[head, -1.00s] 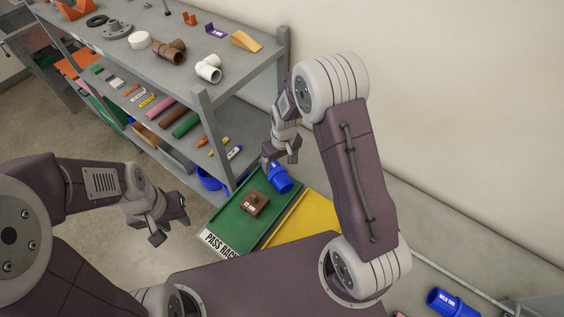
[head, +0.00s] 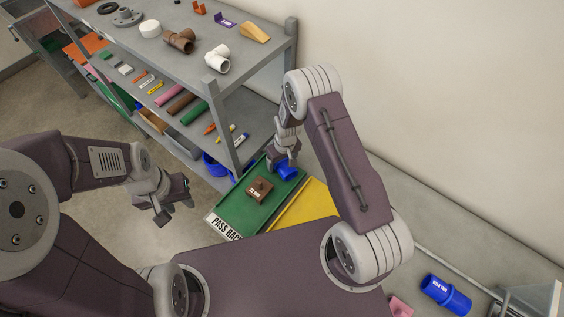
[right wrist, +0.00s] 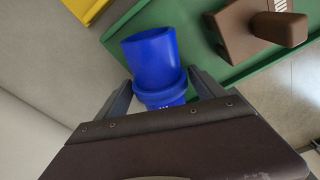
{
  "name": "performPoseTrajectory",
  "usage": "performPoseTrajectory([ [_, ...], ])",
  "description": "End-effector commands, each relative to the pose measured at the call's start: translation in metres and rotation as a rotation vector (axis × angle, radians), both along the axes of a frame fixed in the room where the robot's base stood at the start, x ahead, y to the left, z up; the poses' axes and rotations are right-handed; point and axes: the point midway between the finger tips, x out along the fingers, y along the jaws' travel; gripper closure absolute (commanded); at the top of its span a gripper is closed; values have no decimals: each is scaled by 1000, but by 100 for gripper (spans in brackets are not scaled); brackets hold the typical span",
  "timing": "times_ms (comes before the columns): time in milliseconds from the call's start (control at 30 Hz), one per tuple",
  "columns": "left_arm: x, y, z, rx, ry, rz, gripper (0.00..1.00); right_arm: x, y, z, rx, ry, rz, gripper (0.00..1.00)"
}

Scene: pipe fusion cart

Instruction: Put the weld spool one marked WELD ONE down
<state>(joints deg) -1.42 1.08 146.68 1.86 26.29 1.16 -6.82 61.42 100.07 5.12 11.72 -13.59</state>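A blue weld spool (head: 288,173) is at the far end of the green PASS RACK tray (head: 226,213). My right gripper (head: 284,160) is above it, with fingers on both sides of the spool. In the right wrist view the blue spool (right wrist: 152,60) sits between the two fingers (right wrist: 162,90), which appear to touch its collar. Its open end points away from the gripper, over the green tray. Its marking is mostly hidden by the gripper, so I cannot read it. My left gripper (head: 172,202) is empty, with its fingers apart, left of the tray.
A second blue spool (head: 446,294) lies at lower right. The grey shelf cart (head: 215,90) stands close behind, with a post near my right arm.

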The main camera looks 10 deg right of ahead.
Motion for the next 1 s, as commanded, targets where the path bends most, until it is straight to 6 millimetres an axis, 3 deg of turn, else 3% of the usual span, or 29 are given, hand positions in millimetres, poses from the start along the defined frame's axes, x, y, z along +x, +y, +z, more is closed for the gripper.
performPoseTrajectory([
  [33, 0, 0, 0, 0, 0, 0, 64, 0, 0, 0, 0, 0, 0, 38],
  [200, 0, 0, 0, 0, 0, 0, 64, 0, 0, 0, 0, 0, 0, 85],
  [267, 0, 0, 0, 0, 0, 0, 64, 0, 0, 1, 0, 0, 0, 97],
  [567, 0, 0, -3, 0, 0, 0, 64, 1, 0, 6, 1, -4, 0, 97],
  [767, 0, 0, -16, 0, 0, 0, 64, 2, 0, 34, 1, -7, 0, 97],
  [1000, 0, 0, -32, 0, 0, 0, 64, -39, -31, 68, 0, -3, -5, 97],
])
